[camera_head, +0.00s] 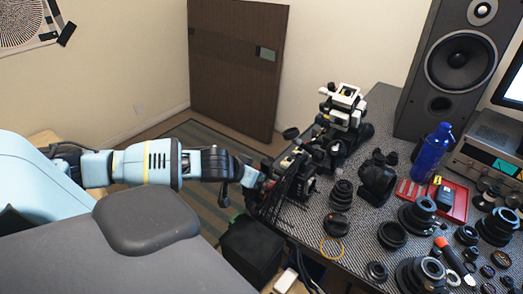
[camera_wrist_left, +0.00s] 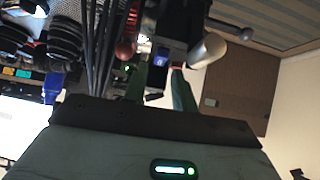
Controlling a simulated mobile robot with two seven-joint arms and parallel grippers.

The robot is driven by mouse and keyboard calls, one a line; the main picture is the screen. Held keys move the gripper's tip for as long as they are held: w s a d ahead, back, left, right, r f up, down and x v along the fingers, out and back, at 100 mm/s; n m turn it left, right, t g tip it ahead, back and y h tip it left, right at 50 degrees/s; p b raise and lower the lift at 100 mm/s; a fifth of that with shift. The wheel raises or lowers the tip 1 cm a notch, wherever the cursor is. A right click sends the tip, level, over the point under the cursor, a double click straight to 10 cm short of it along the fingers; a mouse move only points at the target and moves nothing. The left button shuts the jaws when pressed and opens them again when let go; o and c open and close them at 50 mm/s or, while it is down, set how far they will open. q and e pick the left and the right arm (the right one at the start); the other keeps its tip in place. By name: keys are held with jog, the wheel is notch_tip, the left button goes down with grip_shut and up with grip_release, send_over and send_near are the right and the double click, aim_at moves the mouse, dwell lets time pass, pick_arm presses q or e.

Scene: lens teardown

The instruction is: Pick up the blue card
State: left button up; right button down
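A small blue patch with a pale mark (camera_wrist_left: 160,60), which looks like the blue card, shows beyond the gap between my left fingers in the left wrist view. It sits against dark equipment, and I cannot tell whether a finger touches it. I cannot make out the card in the head view. My left gripper (camera_head: 257,183) reaches the table's left edge beside a black camera rig (camera_head: 296,178). In the left wrist view its two greenish fingers (camera_wrist_left: 160,88) stand apart, with nothing clearly clamped between them. My right gripper is not in view.
Black rods and a silver cylinder (camera_wrist_left: 207,50) crowd close around my left fingers. The patterned table (camera_head: 350,222) holds many lenses, a blue bottle (camera_head: 430,152), a red tray (camera_head: 458,205) and a speaker (camera_head: 459,60). A black bin (camera_head: 250,248) stands below the table's left edge.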

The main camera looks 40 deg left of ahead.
pick_arm(q)
jog(key=x, duration=0.3)
jog(key=shift+w+f, duration=0.1)
jog(key=shift+w, duration=0.05)
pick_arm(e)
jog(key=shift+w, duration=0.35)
pick_arm(q)
grip_shut()
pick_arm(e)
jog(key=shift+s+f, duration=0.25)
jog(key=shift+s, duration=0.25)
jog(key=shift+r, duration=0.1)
